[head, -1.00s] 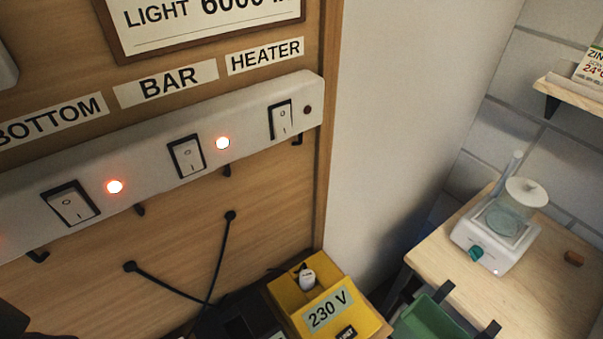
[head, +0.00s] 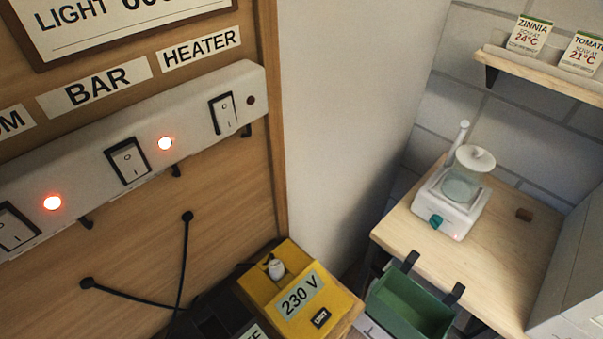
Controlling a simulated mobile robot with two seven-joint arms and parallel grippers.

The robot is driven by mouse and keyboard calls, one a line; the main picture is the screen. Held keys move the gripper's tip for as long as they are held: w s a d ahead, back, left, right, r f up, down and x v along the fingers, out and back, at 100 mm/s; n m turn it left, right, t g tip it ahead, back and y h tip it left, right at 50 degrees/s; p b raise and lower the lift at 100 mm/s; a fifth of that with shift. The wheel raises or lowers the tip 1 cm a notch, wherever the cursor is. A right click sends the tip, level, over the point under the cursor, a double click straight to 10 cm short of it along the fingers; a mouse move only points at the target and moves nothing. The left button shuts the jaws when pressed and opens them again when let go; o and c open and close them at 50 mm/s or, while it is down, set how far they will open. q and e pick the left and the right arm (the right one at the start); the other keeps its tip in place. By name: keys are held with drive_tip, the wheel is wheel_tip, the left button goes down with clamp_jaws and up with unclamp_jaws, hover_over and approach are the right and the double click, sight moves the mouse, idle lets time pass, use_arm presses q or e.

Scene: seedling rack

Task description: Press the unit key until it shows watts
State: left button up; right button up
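A yellow box (head: 262,291) labelled 230 V stands at the bottom middle of the head view. A small dark key (head: 320,318) with pale lettering, which seems to read UNIT, is on its front near the lower right. A white knob or plug (head: 276,269) sits on its top. I see no display showing watts; any readout is out of view or hidden. Neither of my grippers shows in the head view.
A switch strip (head: 75,176) with rocker switches and red lamps runs along the wooden panel at left. Black cables (head: 184,262) hang below it. At right, a wooden table (head: 490,256) bears a white device with a glass jar (head: 459,190). A green bin (head: 410,300) hangs at its front.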

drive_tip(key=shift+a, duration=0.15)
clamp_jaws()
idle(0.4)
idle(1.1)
